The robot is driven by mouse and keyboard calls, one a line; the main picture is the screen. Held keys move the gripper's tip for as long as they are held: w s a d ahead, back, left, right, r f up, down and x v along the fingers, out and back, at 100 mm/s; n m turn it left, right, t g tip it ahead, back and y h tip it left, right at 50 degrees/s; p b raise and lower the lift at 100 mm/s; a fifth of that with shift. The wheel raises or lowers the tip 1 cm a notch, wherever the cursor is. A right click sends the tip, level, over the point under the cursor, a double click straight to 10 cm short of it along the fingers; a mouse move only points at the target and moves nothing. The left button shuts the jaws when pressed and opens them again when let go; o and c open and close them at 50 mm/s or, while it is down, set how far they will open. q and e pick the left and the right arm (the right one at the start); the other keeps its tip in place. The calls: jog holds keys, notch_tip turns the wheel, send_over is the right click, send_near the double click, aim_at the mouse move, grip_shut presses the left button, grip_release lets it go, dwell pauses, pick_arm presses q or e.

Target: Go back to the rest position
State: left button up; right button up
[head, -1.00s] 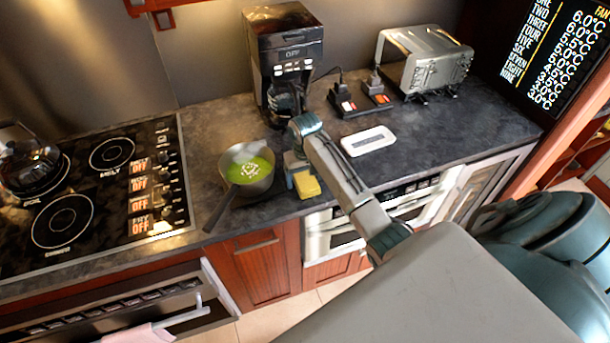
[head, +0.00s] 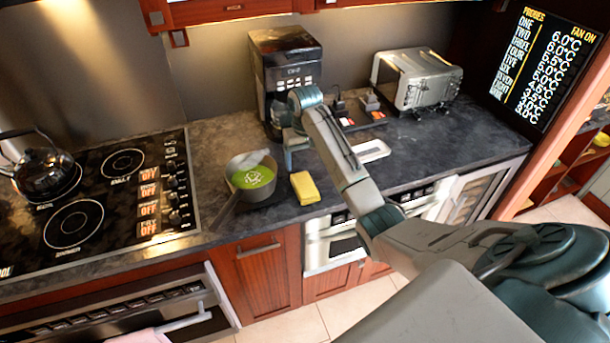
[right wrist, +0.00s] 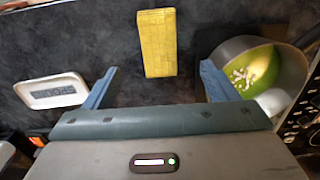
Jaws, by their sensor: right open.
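My right gripper (head: 288,158) is above the dark counter, between the coffee maker and the pot. In the right wrist view, my right gripper (right wrist: 158,84) has its two blue fingers wide apart with nothing between them. A yellow block (head: 304,188) lies on the counter near its front edge, apart from the fingers. It also shows ahead of the fingers in the right wrist view (right wrist: 157,42). A pot (head: 238,163) with green contents stands left of the block. My left gripper is not in view.
A coffee maker (head: 285,62) and a toaster (head: 416,80) stand at the back of the counter. A white device (head: 371,150) lies right of my arm. The cooktop (head: 100,205) with a kettle (head: 42,170) is at the left. Cabinets hang above the back.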

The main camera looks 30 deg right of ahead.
jog(key=s+a+f+n+t, duration=0.1)
jog(key=s+a+f, duration=0.4)
jog(key=s, duration=0.4)
jog(key=s+a+f+n+t, duration=0.1)
jog(key=s+a+f, duration=0.2)
jog(key=s+f, duration=0.45)
jog(key=s+a+r+n+t, duration=0.1)
jog(key=s+a+r, duration=0.15)
jog(key=s, duration=0.75)
jog(key=s+a+r+n+t, duration=0.1)
jog(key=s+a+r, duration=0.15)
jog(key=s, duration=0.85)
jog(key=d+f+g+h+b, duration=0.2)
jog(key=f+b, duration=0.6)
jog(key=f, duration=2.9)
pick_arm(q)
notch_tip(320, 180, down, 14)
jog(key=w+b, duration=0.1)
jog(key=b, duration=0.5)
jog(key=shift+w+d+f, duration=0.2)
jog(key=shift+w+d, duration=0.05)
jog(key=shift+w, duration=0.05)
pick_arm(e)
jog(key=s+d+f, duration=0.1)
jog(key=s+f, duration=0.8)
jog(key=f, duration=0.4)
jog(key=s+d+f+y, duration=0.1)
jog(key=s+f, duration=0.8)
jog(key=f, duration=0.4)
jog(key=shift+m+g, duration=0.4)
